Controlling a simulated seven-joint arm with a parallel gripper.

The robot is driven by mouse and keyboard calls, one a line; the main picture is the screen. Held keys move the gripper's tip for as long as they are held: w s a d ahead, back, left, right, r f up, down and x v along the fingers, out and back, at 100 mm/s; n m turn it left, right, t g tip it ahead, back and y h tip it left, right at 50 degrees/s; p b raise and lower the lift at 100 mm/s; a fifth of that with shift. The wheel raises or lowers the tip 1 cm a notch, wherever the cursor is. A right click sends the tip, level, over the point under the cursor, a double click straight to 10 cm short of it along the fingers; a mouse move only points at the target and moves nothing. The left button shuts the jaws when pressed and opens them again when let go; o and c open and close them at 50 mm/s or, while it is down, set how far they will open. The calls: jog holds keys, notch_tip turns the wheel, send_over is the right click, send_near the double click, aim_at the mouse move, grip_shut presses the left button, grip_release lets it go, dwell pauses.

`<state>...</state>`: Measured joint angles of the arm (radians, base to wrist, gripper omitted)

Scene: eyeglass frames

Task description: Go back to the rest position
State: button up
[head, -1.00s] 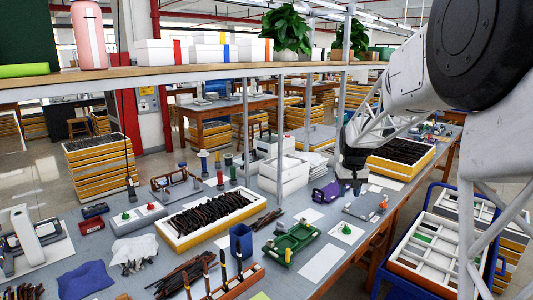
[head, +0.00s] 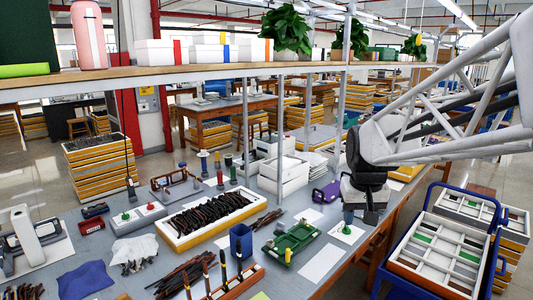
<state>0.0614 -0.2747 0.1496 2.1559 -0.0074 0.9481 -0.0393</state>
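My gripper (head: 371,214) shows in the head view at the right of the workbench (head: 318,262), on the end of my white lattice arm. Its dark body points down over the bench's right side, near the right edge. The fingertips are small and dark there, so I cannot tell whether they are open or shut. I see no object clearly held. The gripper hides part of the bench behind it.
A tray of dark eyeglass parts (head: 208,219), a green tray (head: 291,243) and a blue cup (head: 241,242) stand left of my gripper. A shelf (head: 200,72) spans above the bench. A blue-framed cart (head: 441,243) stands at the right.

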jog(key=s+a+f, duration=0.1)
jog(key=s+f, duration=0.1)
jog(key=s, duration=0.9)
jog(key=s+a+f, duration=0.2)
jog(key=s, duration=0.9)
jog(key=shift+s+f+t, duration=0.15)
jog(key=shift+s+t, duration=0.25)
jog(key=shift+o, duration=0.2)
